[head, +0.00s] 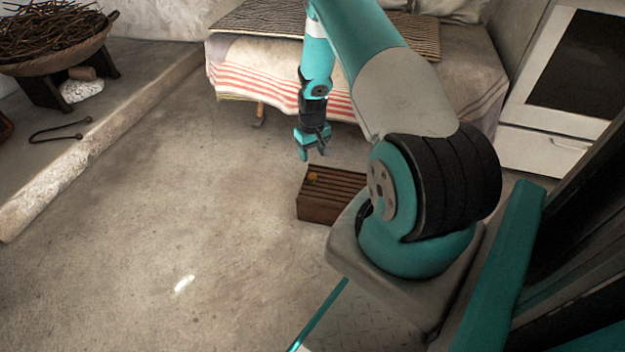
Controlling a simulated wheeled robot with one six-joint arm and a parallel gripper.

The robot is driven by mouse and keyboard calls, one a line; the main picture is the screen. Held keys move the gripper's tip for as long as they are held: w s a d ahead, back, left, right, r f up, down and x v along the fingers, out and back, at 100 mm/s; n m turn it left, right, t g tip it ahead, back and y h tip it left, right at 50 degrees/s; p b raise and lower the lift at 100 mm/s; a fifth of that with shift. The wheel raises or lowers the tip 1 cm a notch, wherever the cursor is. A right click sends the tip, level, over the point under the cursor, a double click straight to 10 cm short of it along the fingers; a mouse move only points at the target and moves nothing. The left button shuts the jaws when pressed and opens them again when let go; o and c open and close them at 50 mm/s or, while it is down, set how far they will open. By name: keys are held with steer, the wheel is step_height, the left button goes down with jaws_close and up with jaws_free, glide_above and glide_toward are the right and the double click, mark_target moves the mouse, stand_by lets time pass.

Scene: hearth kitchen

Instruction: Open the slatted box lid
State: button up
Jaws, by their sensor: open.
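The slatted box (318,209) is a small dark brown wooden box on the concrete floor, in the middle of the head view. Its slatted lid (338,182) lies flat on top and looks closed. My gripper (312,153) is open and empty, pointing down. In the picture it is just above the far left edge of the box, apart from the knob; its exact height cannot be told. My arm hides the right end of the box.
A bed (255,75) with a striped cover stands behind the box. A stone ledge (110,135) with a basket of twigs (50,32) is at the left. A white cabinet (545,150) is at the right. The floor (150,250) left of the box is clear.

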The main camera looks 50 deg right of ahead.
mark_target(312, 175)
step_height(312, 175, down, 10)
steer(key=b, duration=0.4)
steer(key=shift+f, duration=0.15)
steer(key=shift+c, duration=0.2)
jaws_close()
steer(key=shift+w, duration=0.15)
